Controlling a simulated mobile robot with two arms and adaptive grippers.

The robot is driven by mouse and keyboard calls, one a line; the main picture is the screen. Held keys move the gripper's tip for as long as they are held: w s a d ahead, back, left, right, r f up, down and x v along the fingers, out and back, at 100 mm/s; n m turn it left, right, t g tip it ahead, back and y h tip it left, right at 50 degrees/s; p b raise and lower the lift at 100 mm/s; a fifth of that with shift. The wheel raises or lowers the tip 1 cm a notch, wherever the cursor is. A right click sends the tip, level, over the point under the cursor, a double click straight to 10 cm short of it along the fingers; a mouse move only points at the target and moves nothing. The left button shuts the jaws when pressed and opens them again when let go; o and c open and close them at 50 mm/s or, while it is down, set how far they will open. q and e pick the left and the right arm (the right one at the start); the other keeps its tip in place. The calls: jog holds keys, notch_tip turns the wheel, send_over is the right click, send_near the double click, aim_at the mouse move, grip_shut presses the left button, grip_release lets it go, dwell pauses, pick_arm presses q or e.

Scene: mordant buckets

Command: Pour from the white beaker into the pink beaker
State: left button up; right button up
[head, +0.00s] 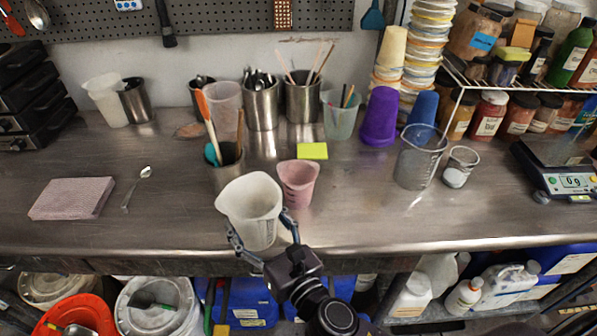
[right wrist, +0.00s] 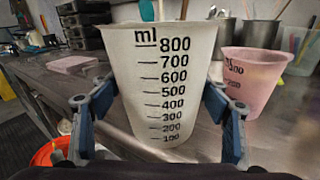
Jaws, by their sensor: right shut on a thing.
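The white beaker (head: 250,212) is at the front of the counter in the head view. My right gripper (head: 262,238) is shut on it, with one finger on each side. In the right wrist view the beaker (right wrist: 160,90) stands upright between the blue fingers (right wrist: 160,118), its ml scale facing the camera. I cannot tell whether it touches the counter or what it holds. The pink beaker (head: 298,184) stands upright on the counter just behind and to the right of it. It also shows in the right wrist view (right wrist: 247,88). My left gripper is not in view.
A yellow-green note (head: 312,151) lies behind the pink beaker. A clear pitcher (head: 418,165) and a small cup (head: 459,168) stand to the right. A pink cloth stack (head: 72,198) and a spoon (head: 137,186) lie left.

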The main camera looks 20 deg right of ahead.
aim_at(257, 183)
jog(key=shift+w+d+r+m+g+p, duration=0.15)
jog(key=shift+r+m+p, duration=0.15)
jog(key=shift+m+p, duration=0.2)
jog(key=shift+w+d+r+m+g+p, duration=0.15)
jog(key=shift+r+m+p, duration=0.15)
jog(key=shift+m+p, duration=0.15)
jog(key=shift+w+d+r+m+g+p, duration=0.2)
jog(key=shift+d+m+g+p, duration=0.2)
jog(key=shift+m+p, duration=0.4)
jog(key=shift+w+d+m, duration=0.2)
jog(key=shift+d+m, duration=0.1)
jog(key=shift+m, duration=0.35)
jog(key=shift+w+d+r+m+g+p, duration=0.1)
jog(key=shift+d+r+m+g+p, duration=0.1)
jog(key=shift+r+p, duration=0.35)
jog(key=shift+w+d+r+m+g+p, duration=0.1)
jog(key=shift+r+g+p, duration=0.2)
jog(key=shift+p, duration=0.4)
jog(key=shift+r, duration=0.1)
jog(key=shift+d, duration=0.1)
jog(key=shift+m, duration=0.3)
jog(key=shift+w+d+r+p, duration=0.1)
jog(key=shift+r+p, duration=0.2)
jog(key=shift+p, duration=0.15)
jog(key=shift+w+d+r+m+g+y+p, duration=0.15)
jog(key=shift+r+m+g+y+p, duration=0.25)
jog(key=shift+r+m+p, duration=0.55)
